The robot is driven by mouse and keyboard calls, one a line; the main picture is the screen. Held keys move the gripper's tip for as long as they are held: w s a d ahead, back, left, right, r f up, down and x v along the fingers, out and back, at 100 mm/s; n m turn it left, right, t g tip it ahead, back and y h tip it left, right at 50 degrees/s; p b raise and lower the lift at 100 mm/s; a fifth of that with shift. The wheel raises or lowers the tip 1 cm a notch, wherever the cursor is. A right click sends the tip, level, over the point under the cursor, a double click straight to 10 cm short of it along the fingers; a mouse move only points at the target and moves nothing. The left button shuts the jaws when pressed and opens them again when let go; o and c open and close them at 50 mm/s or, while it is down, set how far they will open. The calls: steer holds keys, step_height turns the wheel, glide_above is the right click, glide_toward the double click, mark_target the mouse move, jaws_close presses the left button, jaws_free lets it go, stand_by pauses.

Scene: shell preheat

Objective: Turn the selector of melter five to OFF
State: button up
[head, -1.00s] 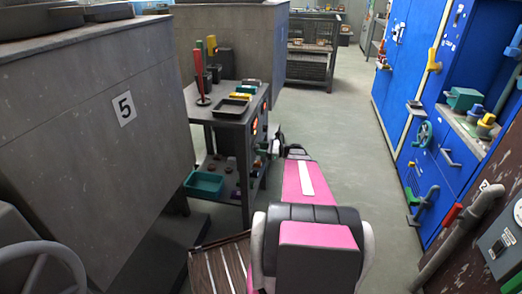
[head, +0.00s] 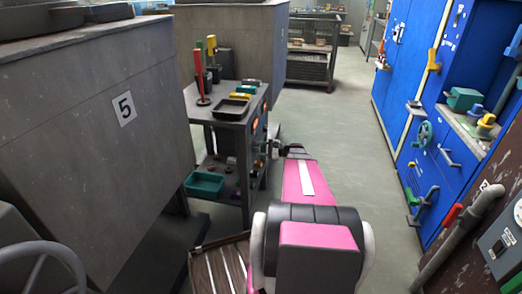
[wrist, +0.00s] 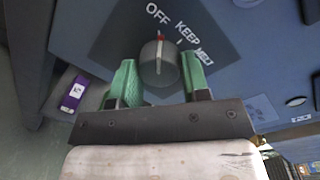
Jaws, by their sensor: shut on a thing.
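The selector (wrist: 160,65), a dark round knob with a red pointer mark, sits on a dark plate in the wrist view. The plate reads OFF, KEEP and MELT. The red mark is at the top of the knob and points toward the word OFF. My gripper (wrist: 159,74) has its green fingers on either side of the knob and is shut on it. In the head view my gripper (head: 276,148) is small beside the cart, and the selector cannot be made out there. Melter five (head: 95,130) is the large grey block marked 5 at left.
A grey cart (head: 232,112) with trays and upright coloured tools stands beside my arm. Blue cabinets (head: 395,100) with valves and pipes line the right. The floor (head: 330,120) between is clear. A purple labelled block (wrist: 74,92) is left of the fingers in the wrist view.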

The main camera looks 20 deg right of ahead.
steer(key=shift+n, duration=0.4)
steer(key=o, duration=0.9)
steer(key=v, duration=1.1)
